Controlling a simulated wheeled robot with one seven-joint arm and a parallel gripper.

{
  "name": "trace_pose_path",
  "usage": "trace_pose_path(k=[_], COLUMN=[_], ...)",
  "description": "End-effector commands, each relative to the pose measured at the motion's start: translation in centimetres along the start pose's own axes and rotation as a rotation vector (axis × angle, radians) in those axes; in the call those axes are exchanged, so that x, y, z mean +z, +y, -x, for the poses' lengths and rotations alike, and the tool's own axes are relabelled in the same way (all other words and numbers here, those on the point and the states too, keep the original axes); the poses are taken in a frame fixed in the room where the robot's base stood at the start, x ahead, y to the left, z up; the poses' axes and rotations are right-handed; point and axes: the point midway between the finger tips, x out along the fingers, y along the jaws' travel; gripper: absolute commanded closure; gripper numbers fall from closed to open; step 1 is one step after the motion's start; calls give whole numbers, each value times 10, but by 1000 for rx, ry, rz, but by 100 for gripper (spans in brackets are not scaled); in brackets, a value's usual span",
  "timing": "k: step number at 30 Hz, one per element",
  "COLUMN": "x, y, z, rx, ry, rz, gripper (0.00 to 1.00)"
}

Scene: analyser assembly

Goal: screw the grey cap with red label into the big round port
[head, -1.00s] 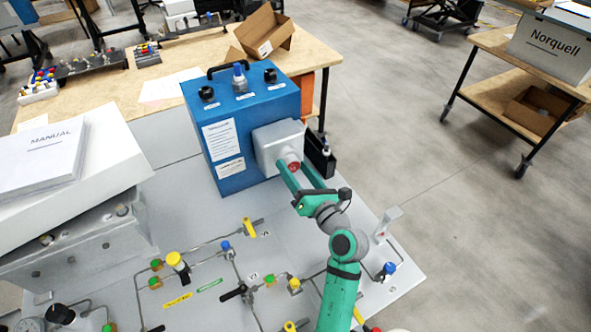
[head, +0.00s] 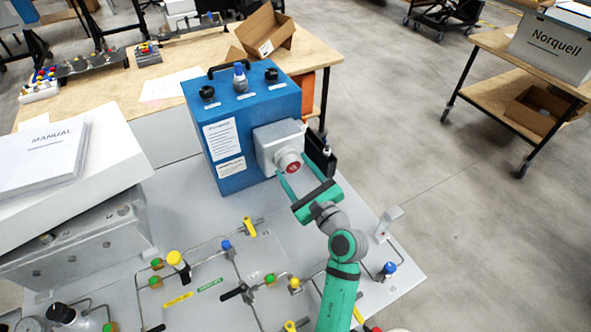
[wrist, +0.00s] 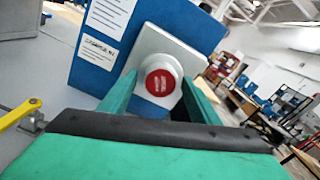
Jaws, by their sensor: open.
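The grey cap with a red label (head: 291,165) sits at the front of the light grey square housing (head: 268,140) on the side of the blue analyser (head: 222,125). The cap's red face (wrist: 160,83) points towards me in the wrist view. The big round port is hidden behind the cap, so I cannot tell how deep the cap sits. My gripper (head: 309,181) is open in front of the cap. In the wrist view its two green fingers (wrist: 158,97) stand on either side of the cap, with a visible gap at the right finger.
A black part (head: 320,153) stands close to the right of the housing. The grey panel (head: 190,210) below carries pipes and several coloured valves. A white box with a manual (head: 45,150) is at left.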

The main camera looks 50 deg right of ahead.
Motion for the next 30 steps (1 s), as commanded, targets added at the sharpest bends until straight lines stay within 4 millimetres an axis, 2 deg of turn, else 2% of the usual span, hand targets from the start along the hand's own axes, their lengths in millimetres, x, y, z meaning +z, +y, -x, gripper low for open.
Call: trace_pose_path(k=[30], x=[-1], y=[3], z=[0], rx=[0], ry=[0], rz=[1117], gripper=[43])
